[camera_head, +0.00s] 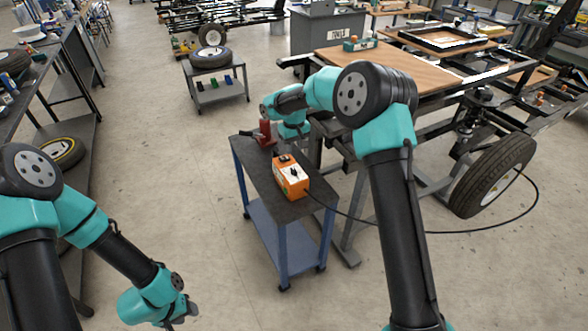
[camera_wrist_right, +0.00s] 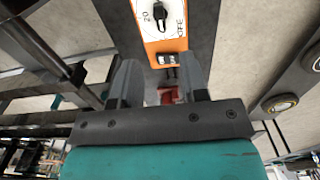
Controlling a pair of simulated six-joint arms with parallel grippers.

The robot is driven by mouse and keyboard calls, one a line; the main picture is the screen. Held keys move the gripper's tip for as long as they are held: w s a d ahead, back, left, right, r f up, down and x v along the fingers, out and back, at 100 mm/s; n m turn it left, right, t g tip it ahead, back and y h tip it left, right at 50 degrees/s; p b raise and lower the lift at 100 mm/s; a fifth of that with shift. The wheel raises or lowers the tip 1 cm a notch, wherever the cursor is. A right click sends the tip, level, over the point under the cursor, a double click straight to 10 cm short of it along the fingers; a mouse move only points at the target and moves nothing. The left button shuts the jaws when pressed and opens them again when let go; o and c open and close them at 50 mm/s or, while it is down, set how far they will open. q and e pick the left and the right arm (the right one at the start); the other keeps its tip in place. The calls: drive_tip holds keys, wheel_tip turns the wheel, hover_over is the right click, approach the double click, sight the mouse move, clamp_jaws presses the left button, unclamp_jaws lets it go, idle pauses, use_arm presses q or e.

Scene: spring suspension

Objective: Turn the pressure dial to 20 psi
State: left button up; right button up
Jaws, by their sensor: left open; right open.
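An orange control box (camera_head: 291,178) with a white dial face sits on the dark top of a small blue-legged cart. Its black dial knob (camera_wrist_right: 160,16) shows at the top of the right wrist view, between the marks "20" and "OFF". I cannot tell the exact setting. My left gripper (camera_head: 184,314) is open at the bottom left, far from the cart.
A red object (camera_head: 266,133) stands on the cart behind the box. A black hose (camera_head: 450,232) runs from the box towards the wheel (camera_head: 494,176) on the vehicle frame. A workbench (camera_head: 20,125) lines the left side. The floor left of the cart is clear.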

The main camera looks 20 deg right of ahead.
sight(294, 169)
wheel_tip(294, 169, down, 11)
idle(0.4)
drive_tip(key=shift+c, duration=0.3)
clamp_jaws()
